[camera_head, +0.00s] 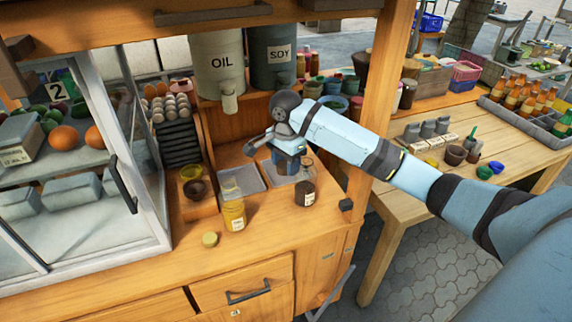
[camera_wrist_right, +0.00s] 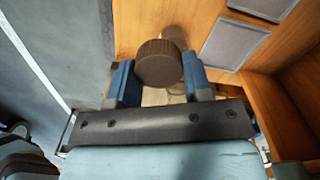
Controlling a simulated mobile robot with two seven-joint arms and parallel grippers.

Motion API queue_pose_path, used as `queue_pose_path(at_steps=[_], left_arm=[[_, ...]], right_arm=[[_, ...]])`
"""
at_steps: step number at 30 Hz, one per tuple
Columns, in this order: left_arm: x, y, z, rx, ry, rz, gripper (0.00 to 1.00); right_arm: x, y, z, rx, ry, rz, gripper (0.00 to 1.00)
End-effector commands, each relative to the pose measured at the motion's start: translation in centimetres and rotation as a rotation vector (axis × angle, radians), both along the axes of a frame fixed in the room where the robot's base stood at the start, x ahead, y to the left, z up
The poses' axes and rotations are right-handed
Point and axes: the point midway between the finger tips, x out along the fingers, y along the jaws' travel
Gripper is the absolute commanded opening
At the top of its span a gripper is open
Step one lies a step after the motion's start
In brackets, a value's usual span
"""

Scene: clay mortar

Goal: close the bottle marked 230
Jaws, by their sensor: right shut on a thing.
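My right gripper (camera_head: 286,160) is beside and behind the neck of a dark-filled glass bottle (camera_head: 306,189) on the counter. In the right wrist view its blue fingers (camera_wrist_right: 154,84) are shut on a round dark brown ribbed cap (camera_wrist_right: 158,64). The cap is hidden in the head view. A glass bottle with yellow liquid (camera_head: 234,214) stands upright to the left, with a loose yellow cap (camera_head: 210,239) on the counter beside it. Both bottles have white labels, too small to read, so I cannot tell which is marked 230. My left gripper is not in view.
An OIL container (camera_head: 220,72) and a SOY container (camera_head: 281,64) hang above the counter. Two grey trays (camera_head: 241,180) lie behind the bottles. Small bowls (camera_head: 191,174) and a glass case (camera_head: 118,150) are left; a wooden post (camera_head: 383,75) rises right.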

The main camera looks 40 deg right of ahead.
Motion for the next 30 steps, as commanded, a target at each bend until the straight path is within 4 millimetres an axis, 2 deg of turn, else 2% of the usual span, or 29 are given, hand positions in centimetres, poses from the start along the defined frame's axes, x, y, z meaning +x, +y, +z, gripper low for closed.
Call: queue_pose_path(at_steps=[5,8,11,15,18,21,24,30], left_arm=[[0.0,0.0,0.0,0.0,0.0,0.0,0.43],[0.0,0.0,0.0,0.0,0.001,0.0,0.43],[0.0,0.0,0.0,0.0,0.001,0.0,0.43],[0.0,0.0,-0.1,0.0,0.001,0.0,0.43],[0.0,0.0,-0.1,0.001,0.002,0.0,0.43],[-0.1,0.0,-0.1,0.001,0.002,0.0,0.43],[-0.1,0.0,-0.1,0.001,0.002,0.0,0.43],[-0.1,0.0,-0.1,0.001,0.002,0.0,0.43]], right_arm=[[-0.2,0.4,-0.1,-0.001,-0.001,0.032,0.24],[-1.0,1.8,-0.2,-0.004,-0.004,0.165,0.24],[-2.6,4.3,-0.5,-0.01,-0.006,0.405,0.24],[-5.8,8.1,-1.0,-0.014,-0.006,0.815,0.24],[-8.1,10.4,-1.4,-0.011,-0.003,1.081,0.24],[-9.9,11.9,-1.6,-0.005,-0.001,1.274,0.24],[-10.8,12.7,-1.7,-0.002,-0.001,1.382,0.24],[-11.2,13.0,-1.8,0.0,0.0,1.419,0.24]])
